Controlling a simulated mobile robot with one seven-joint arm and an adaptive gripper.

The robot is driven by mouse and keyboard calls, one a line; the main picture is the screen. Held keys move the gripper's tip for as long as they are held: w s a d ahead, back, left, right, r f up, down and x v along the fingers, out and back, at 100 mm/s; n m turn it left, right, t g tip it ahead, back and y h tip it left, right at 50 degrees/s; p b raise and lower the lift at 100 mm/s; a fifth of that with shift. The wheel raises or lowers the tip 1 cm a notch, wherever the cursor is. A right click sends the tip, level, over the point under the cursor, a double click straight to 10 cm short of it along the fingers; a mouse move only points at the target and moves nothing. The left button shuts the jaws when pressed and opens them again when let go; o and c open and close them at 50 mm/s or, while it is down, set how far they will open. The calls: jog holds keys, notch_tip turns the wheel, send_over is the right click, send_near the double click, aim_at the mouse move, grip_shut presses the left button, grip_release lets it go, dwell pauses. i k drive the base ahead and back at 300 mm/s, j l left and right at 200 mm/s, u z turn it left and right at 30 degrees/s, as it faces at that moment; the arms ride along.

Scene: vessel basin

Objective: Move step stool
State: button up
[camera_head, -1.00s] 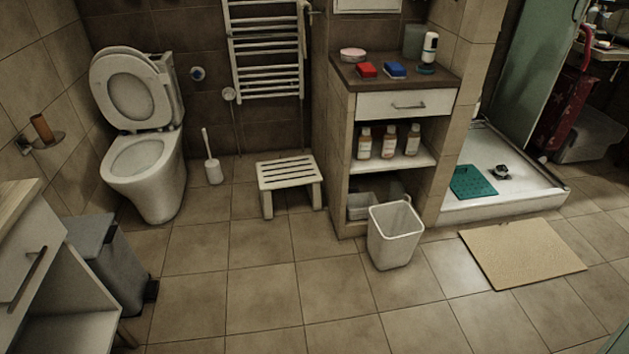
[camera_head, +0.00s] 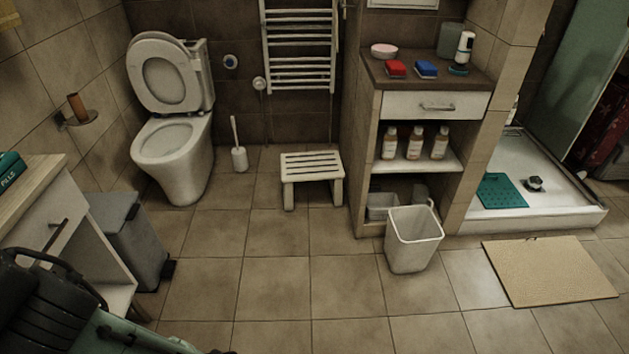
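The white step stool (camera_head: 312,168) with a slatted top stands upright on the tiled floor. It is below the white towel radiator, between the toilet and the shelf unit. Nothing rests on it and nothing touches it from the front. A dark, bulky shape with green parts shows at the lower left corner and seems to be part of my arm. My gripper's fingers cannot be made out, and the stool is well away from that shape.
The toilet (camera_head: 178,150) and toilet brush (camera_head: 238,155) stand left of the stool. A white bin (camera_head: 412,240) stands before the shelf unit (camera_head: 364,150) at right. A grey pedal bin (camera_head: 136,240) and white cabinet (camera_head: 70,240) are at left. The middle floor is clear.

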aim_at(313, 166)
jog(key=i+z, duration=0.2)
jog(key=i, duration=0.35)
jog(key=i+j+z, duration=0.2)
jog(key=i, duration=0.35)
jog(key=i+j+z, duration=0.2)
jog(key=i, duration=0.35)
jog(key=i+j+z, duration=0.2)
jog(key=i+j, duration=0.15)
jog(key=i, duration=0.2)
jog(key=i+j+z, duration=0.2)
jog(key=i+j, duration=0.15)
jog(key=i, duration=0.15)
